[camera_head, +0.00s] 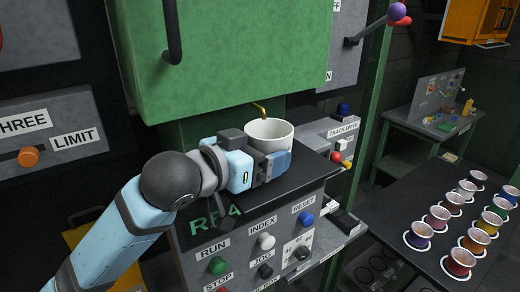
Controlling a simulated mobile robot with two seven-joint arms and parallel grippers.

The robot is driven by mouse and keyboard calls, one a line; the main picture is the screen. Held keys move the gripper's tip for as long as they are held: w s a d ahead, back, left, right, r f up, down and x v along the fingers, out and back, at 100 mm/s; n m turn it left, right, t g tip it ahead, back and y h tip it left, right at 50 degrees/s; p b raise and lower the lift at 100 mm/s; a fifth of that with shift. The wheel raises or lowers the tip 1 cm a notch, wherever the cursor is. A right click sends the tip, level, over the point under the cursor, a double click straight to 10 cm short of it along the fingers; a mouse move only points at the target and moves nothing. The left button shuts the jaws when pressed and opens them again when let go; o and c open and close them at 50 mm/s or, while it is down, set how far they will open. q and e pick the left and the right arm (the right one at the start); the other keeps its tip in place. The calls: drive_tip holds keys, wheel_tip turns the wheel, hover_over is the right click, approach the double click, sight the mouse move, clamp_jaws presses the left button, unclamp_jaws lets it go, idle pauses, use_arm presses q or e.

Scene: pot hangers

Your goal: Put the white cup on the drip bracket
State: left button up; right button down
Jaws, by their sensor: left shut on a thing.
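The white cup (269,130) is upright below a small brass spout (259,108) that comes out from under the green housing. My left gripper (276,161) is shut on the cup from the front, and its fingers hide the cup's lower part. The cup is over the dark top surface of the control box (307,177); I cannot tell whether its base touches anything. The drip bracket cannot be made out behind the gripper and cup. My right gripper is not in view.
The green housing (225,55) with a dark handle hangs close above the cup. Buttons and a dial fill the control box front. A black table (400,212) with several coloured spools is at the right. A lever with a purple knob (397,12) stands at upper right.

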use_arm(q)
drive_tip(key=shift+f, duration=0.2)
drive_tip(key=o, duration=0.8)
drive_tip(key=shift+d, duration=0.1)
drive_tip(key=shift+o, duration=0.2)
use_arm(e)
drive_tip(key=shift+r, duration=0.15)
use_arm(q)
drive_tip(key=shift+r, duration=0.15)
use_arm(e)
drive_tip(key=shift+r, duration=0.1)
use_arm(q)
drive_tip(key=b+v, duration=1.1)
drive_tip(key=v, duration=0.1)
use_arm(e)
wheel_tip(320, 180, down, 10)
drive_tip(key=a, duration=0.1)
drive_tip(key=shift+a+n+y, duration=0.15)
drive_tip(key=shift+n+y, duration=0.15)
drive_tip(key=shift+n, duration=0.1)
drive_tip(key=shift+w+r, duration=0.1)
use_arm(q)
drive_tip(key=shift+s, duration=0.1)
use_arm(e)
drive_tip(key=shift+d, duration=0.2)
